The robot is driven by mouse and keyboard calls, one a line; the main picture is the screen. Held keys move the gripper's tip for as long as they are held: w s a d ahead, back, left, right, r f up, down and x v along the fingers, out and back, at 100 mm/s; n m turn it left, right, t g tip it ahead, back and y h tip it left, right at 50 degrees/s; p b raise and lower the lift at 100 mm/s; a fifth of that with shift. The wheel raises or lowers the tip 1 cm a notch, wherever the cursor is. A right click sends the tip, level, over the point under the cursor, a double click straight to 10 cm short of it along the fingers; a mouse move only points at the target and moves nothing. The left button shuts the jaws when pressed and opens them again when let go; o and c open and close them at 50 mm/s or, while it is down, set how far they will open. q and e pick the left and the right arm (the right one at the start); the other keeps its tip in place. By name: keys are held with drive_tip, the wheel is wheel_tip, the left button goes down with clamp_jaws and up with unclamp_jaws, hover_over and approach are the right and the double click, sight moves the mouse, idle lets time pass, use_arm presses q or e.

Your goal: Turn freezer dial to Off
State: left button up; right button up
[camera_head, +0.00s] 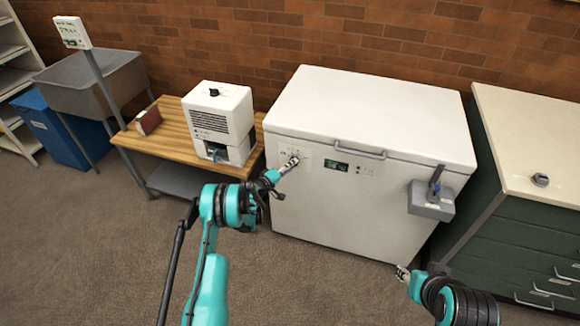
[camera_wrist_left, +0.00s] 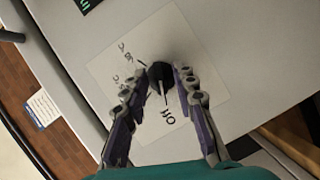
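The white chest freezer (camera_head: 365,110) stands against the brick wall. Its black dial (camera_wrist_left: 160,75) sits on a pale label plate (camera_wrist_left: 190,45) on the front panel. In the left wrist view the dial's light pointer line faces the lower label, which reads like "Off" upside down. My left gripper (camera_head: 291,162) reaches the plate; in the wrist view its two fingers (camera_wrist_left: 161,72) stand on either side of the dial, with slight gaps seeming to show. In the head view it mostly hides the dial. My right gripper (camera_head: 402,272) is low before the freezer's right side, too small to read.
A small display (camera_head: 336,166) and a grey latch box (camera_head: 431,201) are on the freezer front. A wooden bench (camera_head: 165,135) with a white appliance (camera_head: 218,115) stands left, green drawers (camera_head: 510,210) right. The carpet in front is clear.

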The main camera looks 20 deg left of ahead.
use_arm(q)
drive_tip(key=shift+a, duration=0.1)
drive_tip(key=v, duration=1.2)
drive_tip(key=s+d+r+m+g+y, duration=0.1)
drive_tip(key=s+d+r+m+g, duration=0.25)
drive_tip(key=d+r, duration=0.45)
drive_tip(key=s+d+r+m+g, duration=0.25)
drive_tip(key=s+r, duration=0.25)
drive_tip(key=r, duration=0.7)
drive_tip(key=s+r+m+g+y, duration=0.1)
drive_tip(key=s+y, duration=0.1)
drive_tip(key=s, duration=1.2)
drive_tip(key=s+d+r+m+y, duration=0.1)
drive_tip(key=s+r+m+y, duration=0.1)
drive_tip(key=s, duration=1.2)
drive_tip(key=shift+s+g+y, duration=0.4)
drive_tip(key=shift+y, duration=0.3)
